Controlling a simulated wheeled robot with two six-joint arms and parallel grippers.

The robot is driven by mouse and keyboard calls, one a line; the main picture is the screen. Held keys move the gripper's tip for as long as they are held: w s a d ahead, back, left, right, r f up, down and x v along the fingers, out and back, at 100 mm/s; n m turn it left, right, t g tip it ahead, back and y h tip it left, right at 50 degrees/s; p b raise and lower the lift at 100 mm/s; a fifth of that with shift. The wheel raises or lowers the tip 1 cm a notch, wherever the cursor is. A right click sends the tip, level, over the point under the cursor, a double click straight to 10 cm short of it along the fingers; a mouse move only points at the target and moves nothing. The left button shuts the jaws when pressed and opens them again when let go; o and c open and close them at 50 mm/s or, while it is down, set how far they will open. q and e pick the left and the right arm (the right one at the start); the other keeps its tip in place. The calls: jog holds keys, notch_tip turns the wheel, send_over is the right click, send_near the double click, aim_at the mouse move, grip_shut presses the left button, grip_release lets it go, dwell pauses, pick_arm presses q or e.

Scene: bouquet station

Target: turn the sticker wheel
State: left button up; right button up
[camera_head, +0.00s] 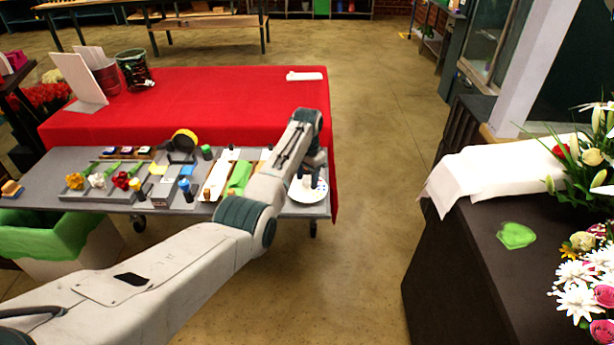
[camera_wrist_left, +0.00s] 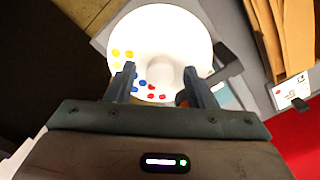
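The sticker wheel is a round white disc (camera_head: 317,192) at the right end of the grey work table in the head view. It fills the upper middle of the left wrist view (camera_wrist_left: 160,35), with yellow, blue and red dots on its face. My left gripper (camera_head: 306,182) is over the wheel, and my arm hides part of it in the head view. In the left wrist view the two fingers (camera_wrist_left: 161,82) are apart with the white disc showing between them. I cannot tell whether the fingers touch the wheel. My right gripper is not in view.
The grey table (camera_head: 105,196) holds flower heads, a tape roll (camera_head: 185,139), small bottles and green paper. A red-clothed table (camera_head: 225,100) stands behind it. A dark counter (camera_head: 480,260) with bouquets is at right. The floor between is clear.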

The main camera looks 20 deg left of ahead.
pick_arm(q)
jog(key=c, duration=0.9)
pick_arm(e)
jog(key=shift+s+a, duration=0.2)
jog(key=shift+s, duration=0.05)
pick_arm(q)
jog(key=shift+r, duration=0.1)
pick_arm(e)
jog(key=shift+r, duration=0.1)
